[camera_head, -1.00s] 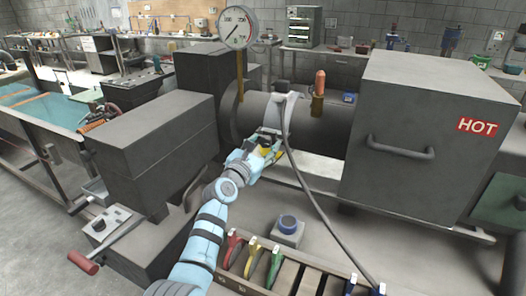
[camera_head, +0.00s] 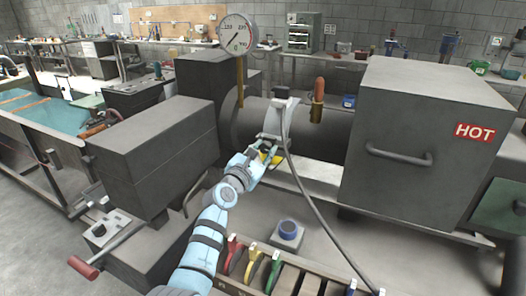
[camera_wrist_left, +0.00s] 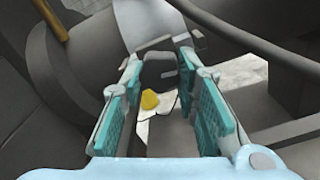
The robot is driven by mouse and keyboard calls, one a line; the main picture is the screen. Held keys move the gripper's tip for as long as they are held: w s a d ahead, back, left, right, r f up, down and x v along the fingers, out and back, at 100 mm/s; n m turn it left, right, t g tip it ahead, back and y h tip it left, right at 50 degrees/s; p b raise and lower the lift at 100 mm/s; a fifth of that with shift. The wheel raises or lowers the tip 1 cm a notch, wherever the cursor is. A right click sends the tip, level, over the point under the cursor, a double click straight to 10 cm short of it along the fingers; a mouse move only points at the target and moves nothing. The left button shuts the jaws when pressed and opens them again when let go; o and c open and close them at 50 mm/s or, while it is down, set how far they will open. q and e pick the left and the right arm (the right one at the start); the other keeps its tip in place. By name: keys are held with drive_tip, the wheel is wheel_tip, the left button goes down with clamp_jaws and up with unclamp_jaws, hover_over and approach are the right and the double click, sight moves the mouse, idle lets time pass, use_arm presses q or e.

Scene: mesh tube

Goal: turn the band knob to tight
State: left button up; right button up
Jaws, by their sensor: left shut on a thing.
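My left gripper (camera_head: 262,153) is at the band's lower front. A yellow part (camera_wrist_left: 149,100) shows between the fingers, and also beside the gripper in the head view (camera_head: 272,158). The fingers hide much of the knob, and its marks cannot be read.
A round gauge (camera_head: 237,35) stands above the tube. A box marked HOT (camera_head: 435,120) is at the right. Grey blocks (camera_head: 150,150) stand at the left. A rack of coloured tools (camera_head: 253,262) and a blue-topped block (camera_head: 288,233) are in front. The cable (camera_head: 315,200) hangs nearby.

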use_arm(q)
drive_tip(key=m, duration=0.5)
drive_tip(key=shift+m, duration=0.3)
idle(0.4)
drive_tip(key=o, duration=1.2)
drive_tip(key=shift+c, duration=0.2)
drive_tip(key=shift+a, duration=0.1)
drive_tip(key=v, duration=1.2)
